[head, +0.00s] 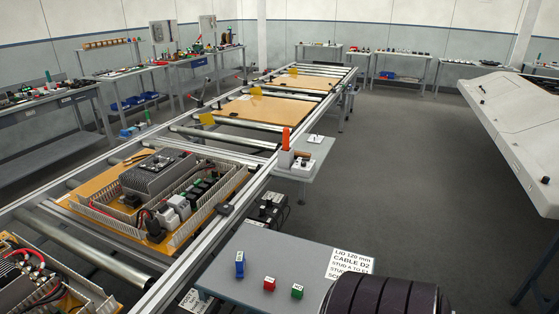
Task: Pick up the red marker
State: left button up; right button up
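A small red block (269,284), which looks like the red marker, sits on the grey table (225,287) at the bottom of the head view. It stands between a taller blue block (240,264) on its left and a small green block (297,291) on its right, apart from both. Each has a pale label on top. An upright orange-red piece (285,138) also stands in a white holder on a small side shelf farther back. Neither of my grippers is in view.
A dark ribbed rounded object (385,297) fills the bottom right. The roller conveyor (105,250) with an electronics panel (157,195) runs along the left. Grey floor (400,180) is open to the right.

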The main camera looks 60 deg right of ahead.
aim_at(269, 283)
jog(key=z, duration=0.4)
jog(key=l+z, duration=0.1)
jog(key=z, duration=0.35)
jog(key=i+z, duration=0.1)
jog(key=z, duration=0.75)
jog(key=i+l, duration=0.05)
jog(key=i, duration=0.05)
